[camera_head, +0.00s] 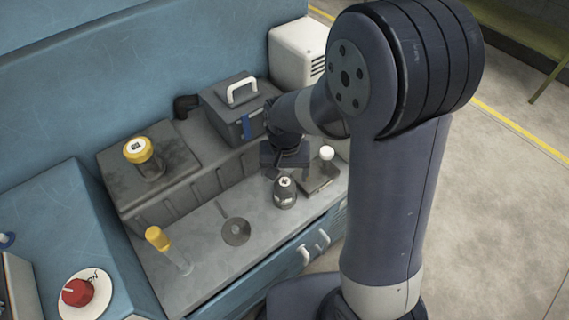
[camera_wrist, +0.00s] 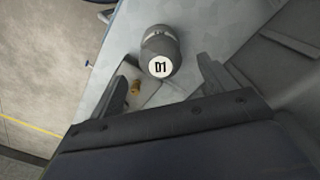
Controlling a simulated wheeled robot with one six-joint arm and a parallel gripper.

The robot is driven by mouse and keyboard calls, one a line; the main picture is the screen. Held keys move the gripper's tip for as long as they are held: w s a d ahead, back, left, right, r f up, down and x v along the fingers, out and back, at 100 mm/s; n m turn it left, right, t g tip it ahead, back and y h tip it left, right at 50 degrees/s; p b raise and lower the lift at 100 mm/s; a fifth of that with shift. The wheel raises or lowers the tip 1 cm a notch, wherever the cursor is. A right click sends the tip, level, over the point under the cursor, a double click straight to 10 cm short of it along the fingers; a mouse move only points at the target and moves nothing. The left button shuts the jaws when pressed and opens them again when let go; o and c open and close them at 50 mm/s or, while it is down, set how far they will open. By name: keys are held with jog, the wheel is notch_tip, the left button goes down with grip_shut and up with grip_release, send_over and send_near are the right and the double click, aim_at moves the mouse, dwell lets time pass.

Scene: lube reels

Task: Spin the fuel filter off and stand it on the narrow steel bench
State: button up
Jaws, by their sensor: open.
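A dark grey canister with a white, marked top, which looks like the fuel filter (camera_head: 285,194), stands upright on the grey steel worktop (camera_head: 205,262). In the wrist view the canister (camera_wrist: 161,44) shows its label and lies beyond my fingertips, roughly in line with the gap. My gripper (camera_head: 285,171) is just behind and above it in the head view. In the wrist view the gripper (camera_wrist: 163,78) has its fingers apart with nothing between them. I cannot tell whether a finger touches the canister. The worktop may be the narrow steel bench.
A small plate with a white-topped post (camera_head: 327,154) stands close to the right of the canister. A yellow-handled clear tube (camera_head: 158,240), a flat disc (camera_head: 236,231), a yellow-capped neck (camera_head: 138,150) and a dark toolbox (camera_head: 222,108) are nearby.

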aim_at(285, 182)
notch_tip(285, 182, down, 6)
jog(key=shift+f, duration=0.1)
dwell(0.4)
jog(key=c, duration=1.2)
jog(key=n, duration=0.5)
jog(key=shift+b, duration=0.4)
jog(key=shift+d+n, duration=0.1)
jog(key=shift+n, duration=0.9)
jog(key=n, duration=0.3)
